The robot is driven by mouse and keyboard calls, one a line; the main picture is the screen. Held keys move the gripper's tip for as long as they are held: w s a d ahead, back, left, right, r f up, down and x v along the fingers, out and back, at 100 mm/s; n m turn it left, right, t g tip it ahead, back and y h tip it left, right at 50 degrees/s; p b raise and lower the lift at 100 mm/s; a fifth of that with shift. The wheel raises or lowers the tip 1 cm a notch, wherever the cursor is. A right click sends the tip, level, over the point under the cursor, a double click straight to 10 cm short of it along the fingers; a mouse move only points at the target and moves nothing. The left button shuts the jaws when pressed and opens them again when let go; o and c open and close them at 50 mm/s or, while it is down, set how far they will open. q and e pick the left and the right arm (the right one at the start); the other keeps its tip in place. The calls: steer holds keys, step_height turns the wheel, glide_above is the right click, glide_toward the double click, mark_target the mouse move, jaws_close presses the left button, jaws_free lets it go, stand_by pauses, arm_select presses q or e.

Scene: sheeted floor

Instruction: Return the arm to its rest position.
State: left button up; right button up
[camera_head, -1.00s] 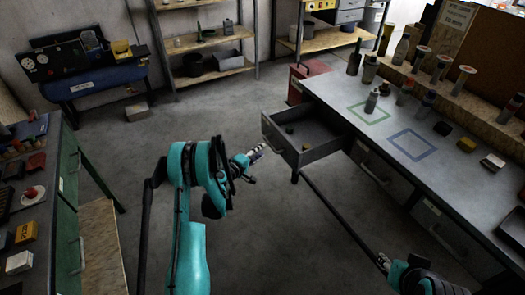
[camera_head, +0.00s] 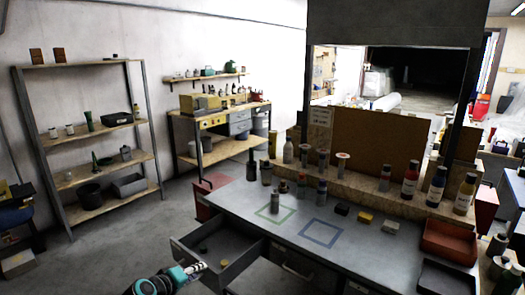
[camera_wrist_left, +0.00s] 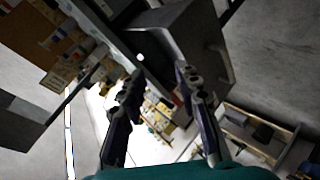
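My left arm shows at the bottom of the head view, teal and black. Its gripper (camera_head: 200,268) is just left of the pulled-out drawer (camera_head: 243,262) of the grey workbench (camera_head: 362,262); I cannot tell whether it touches the drawer. In the left wrist view the two dark fingers (camera_wrist_left: 159,80) stand apart with nothing between them. The drawer holds small dark items (camera_head: 203,250). My right gripper is not in view.
On the bench are a green square outline (camera_head: 276,216), a blue square outline (camera_head: 322,233), several bottles (camera_head: 288,151) and a red tray (camera_head: 449,241). A metal shelf (camera_head: 103,126) stands against the wall. Clear floor (camera_head: 110,252) lies left of the drawer.

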arm_select(q)
steer(key=s+d+r+m+g+y, duration=0.1)
steer(key=s+d+r+m, duration=0.15)
steer(key=s, duration=0.45)
steer(key=s+d+r+m+g, duration=0.1)
steer(key=s+d+r, duration=0.15)
steer(key=s, duration=0.45)
steer(key=s+f+m+g+y, duration=0.2)
steer(key=s+m+y, duration=0.1)
steer(key=s, duration=1.3)
steer(key=shift+a+m, duration=0.4)
steer(key=shift+m, duration=0.25)
